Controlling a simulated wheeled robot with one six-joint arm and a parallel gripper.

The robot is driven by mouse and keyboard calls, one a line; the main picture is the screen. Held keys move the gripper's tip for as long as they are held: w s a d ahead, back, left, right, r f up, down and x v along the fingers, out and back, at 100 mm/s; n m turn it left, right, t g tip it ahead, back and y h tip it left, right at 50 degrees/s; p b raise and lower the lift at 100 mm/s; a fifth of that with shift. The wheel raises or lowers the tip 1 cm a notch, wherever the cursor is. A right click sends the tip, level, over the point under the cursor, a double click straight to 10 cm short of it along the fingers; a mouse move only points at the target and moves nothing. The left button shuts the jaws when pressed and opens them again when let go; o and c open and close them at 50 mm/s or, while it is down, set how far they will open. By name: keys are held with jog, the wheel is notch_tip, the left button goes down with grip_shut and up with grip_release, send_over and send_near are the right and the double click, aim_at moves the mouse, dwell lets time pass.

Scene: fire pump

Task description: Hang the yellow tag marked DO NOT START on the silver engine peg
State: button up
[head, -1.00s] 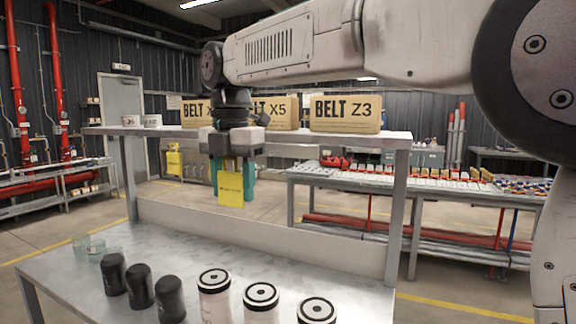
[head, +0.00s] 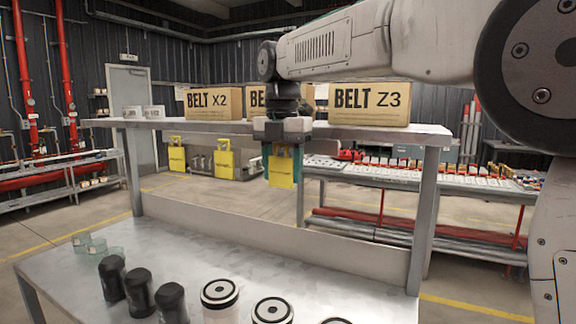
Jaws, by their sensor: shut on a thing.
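My gripper (head: 282,160) hangs pointing down in front of the shelf edge, its teal fingers shut on a yellow tag (head: 281,172). The tag hangs upright with a cut-out near its top, and its print is too small to read. I cannot make out the silver engine peg in this view.
A steel bench (head: 240,262) with a raised shelf (head: 225,127) stands in front. The shelf bears cartons, including BELT Z3 (head: 370,103) and BELT X2 (head: 212,101). A parts table (head: 430,180) is behind right.

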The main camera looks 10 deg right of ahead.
jog(key=shift+s+r, duration=0.1)
jog(key=shift+d+f, duration=0.2)
jog(key=shift+d, duration=0.2)
jog(key=o, duration=0.9)
jog(key=shift+o, duration=0.2)
